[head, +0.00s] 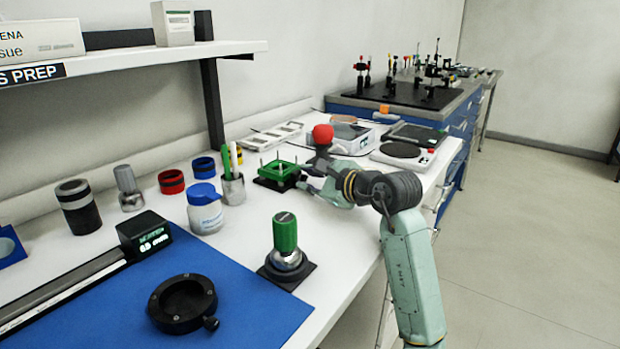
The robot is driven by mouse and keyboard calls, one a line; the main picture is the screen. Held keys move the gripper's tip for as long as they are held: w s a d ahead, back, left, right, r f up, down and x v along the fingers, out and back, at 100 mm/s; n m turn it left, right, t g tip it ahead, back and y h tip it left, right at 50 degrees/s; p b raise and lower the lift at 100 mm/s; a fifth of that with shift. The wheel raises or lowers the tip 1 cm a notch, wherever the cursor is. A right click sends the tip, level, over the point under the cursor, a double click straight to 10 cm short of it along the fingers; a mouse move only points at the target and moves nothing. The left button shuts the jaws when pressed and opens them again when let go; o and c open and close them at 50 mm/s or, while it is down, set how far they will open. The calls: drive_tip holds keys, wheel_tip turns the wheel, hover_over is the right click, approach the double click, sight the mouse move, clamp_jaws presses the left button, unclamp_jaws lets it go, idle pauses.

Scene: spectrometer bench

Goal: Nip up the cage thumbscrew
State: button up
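A green cage plate (278,172) with several thin upright rods sits on a dark base on the white bench, near the middle of the head view. My gripper (306,180) is at its right side, low over the bench, with my arm reaching in from the right. The fingertips are small and partly merged with the plate's right edge, so I cannot tell whether they touch it or are open or shut. I cannot make out the cage thumbscrew; it may be hidden by the gripper.
A pen cup (232,189) and a white jar (205,213) stand left of the cage. A green-handled tool (285,238) and a black ring mount (182,304) are nearer. White bench (338,239) is clear right of the tool.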

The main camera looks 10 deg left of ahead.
clamp_jaws()
drive_tip(key=shift+w+d+r+m+g+p, duration=0.1)
drive_tip(key=shift+r+m+g+p, duration=0.15)
drive_tip(key=shift+m+g+p, duration=0.2)
drive_tip(key=shift+m+g, duration=0.25)
drive_tip(key=shift+m, duration=0.2)
drive_tip(key=shift+w+f+m+g+p, duration=0.15)
drive_tip(key=shift+m+g+p, duration=0.45)
drive_tip(key=shift+m, duration=0.4)
unclamp_jaws()
